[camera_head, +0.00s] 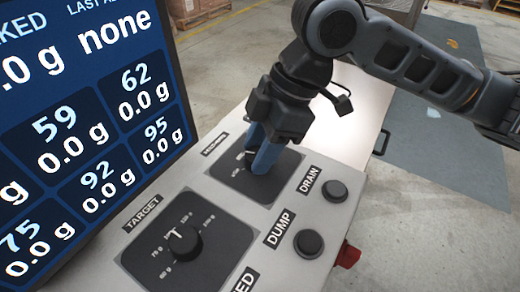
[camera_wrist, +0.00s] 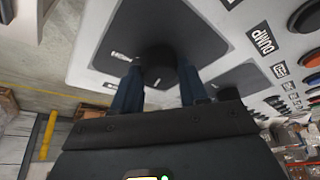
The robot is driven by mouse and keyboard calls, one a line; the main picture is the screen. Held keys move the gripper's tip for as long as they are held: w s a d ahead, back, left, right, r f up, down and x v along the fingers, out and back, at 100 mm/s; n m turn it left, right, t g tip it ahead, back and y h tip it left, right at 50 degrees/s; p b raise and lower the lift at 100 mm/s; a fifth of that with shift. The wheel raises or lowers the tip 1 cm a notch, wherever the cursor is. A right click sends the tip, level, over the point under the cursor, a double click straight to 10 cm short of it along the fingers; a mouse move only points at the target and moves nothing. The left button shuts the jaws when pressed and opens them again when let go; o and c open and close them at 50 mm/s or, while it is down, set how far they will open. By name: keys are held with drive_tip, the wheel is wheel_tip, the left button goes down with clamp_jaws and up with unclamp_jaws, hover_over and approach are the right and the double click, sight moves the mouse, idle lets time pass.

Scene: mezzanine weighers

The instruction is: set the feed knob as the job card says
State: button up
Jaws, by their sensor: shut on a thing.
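My gripper (camera_head: 266,156) points down at the upper dial plate (camera_head: 278,182) of the sloping console, its blue fingers shut on a dark round knob. In the wrist view the knob (camera_wrist: 157,62) stands between the two fingertips. In the head view the fingers and wrist hide most of this knob and part of its scale. Its label (camera_head: 215,143) is too small and slanted to read surely. A second black knob (camera_head: 186,244), labelled TARGET, is free, with gram marks around it. I see no readable job card.
A screen (camera_head: 85,110) with gram readings stands left of the console. Black DRAIN (camera_head: 335,190) and DUMP (camera_head: 309,242) buttons sit right of the knobs, with a red part (camera_head: 348,255) at the console's edge. Open floor lies to the right.

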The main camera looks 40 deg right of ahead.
drive_tip(key=n+g, duration=0.1)
drive_tip(key=n, duration=0.1)
drive_tip(key=n+b, duration=0.1)
drive_tip(key=n, duration=0.1)
drive_tip(key=shift+w+n+g+b, duration=0.15)
drive_tip(key=shift+n+g+b, duration=0.15)
drive_tip(key=shift+g, duration=0.1)
drive_tip(key=shift+n+g+b, duration=0.55)
drive_tip(key=shift+n+g, duration=0.15)
drive_tip(key=shift+n, duration=1.1)
drive_tip(key=o, duration=1)
drive_tip(key=shift+o, duration=0.2)
drive_tip(key=shift+w+r, duration=0.1)
drive_tip(key=s+v, duration=0.1)
drive_tip(key=v, duration=0.6)
drive_tip(key=shift+w+d+r, duration=0.2)
drive_tip(key=shift+w+r, duration=0.05)
drive_tip(key=shift+w, duration=0.3)
